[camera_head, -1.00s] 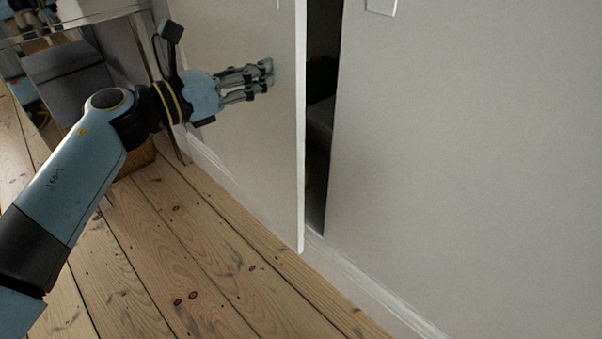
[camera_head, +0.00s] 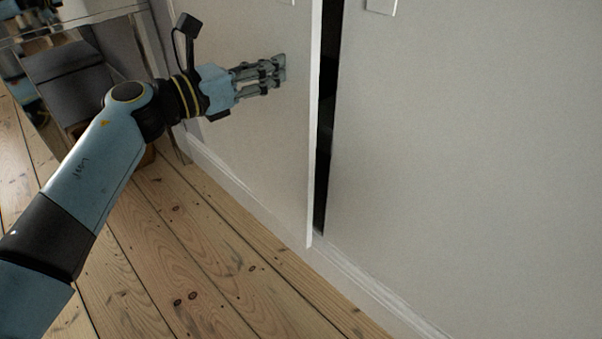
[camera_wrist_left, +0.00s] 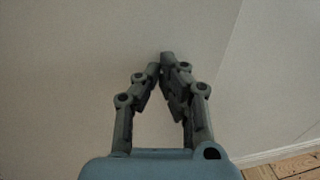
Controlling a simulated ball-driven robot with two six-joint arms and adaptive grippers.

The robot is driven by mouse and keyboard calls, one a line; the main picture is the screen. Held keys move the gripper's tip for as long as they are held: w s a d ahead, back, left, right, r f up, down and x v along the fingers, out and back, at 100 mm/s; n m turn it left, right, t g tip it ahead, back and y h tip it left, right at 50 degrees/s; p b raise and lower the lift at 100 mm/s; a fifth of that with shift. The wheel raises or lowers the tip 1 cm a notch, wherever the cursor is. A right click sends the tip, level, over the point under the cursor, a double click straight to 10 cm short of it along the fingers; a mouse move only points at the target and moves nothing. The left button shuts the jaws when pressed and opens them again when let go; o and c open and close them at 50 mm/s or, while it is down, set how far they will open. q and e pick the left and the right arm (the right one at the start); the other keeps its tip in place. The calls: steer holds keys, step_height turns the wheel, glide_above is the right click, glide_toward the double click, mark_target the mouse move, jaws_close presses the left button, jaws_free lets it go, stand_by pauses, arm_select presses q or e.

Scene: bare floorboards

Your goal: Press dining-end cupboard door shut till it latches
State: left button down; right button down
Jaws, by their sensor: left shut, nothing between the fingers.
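The cupboard door (camera_head: 250,130) is a plain pale panel, left of centre in the head view. It stands slightly ajar, with a narrow dark gap (camera_head: 325,120) along its right edge. My left gripper (camera_head: 281,68) is shut and empty, its fingertips at the door's face near that free edge. In the left wrist view the shut fingers (camera_wrist_left: 165,65) point at the pale panel (camera_wrist_left: 80,60); whether they touch it I cannot tell for certain. My right gripper is not in view.
A second pale door (camera_head: 460,160) fills the right side, beyond the gap. A white skirting (camera_head: 355,285) runs along the foot of the cupboard. Dark furniture (camera_head: 75,75) stands at upper left. The floorboards (camera_head: 190,260) in front are clear.

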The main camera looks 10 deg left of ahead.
arm_select(q)
steer(key=shift+b+x, duration=0.35)
steer(key=shift+x, duration=2.35)
steer(key=shift+s, duration=0.1)
steer(key=v, duration=1.3)
steer(key=shift+p, duration=0.45)
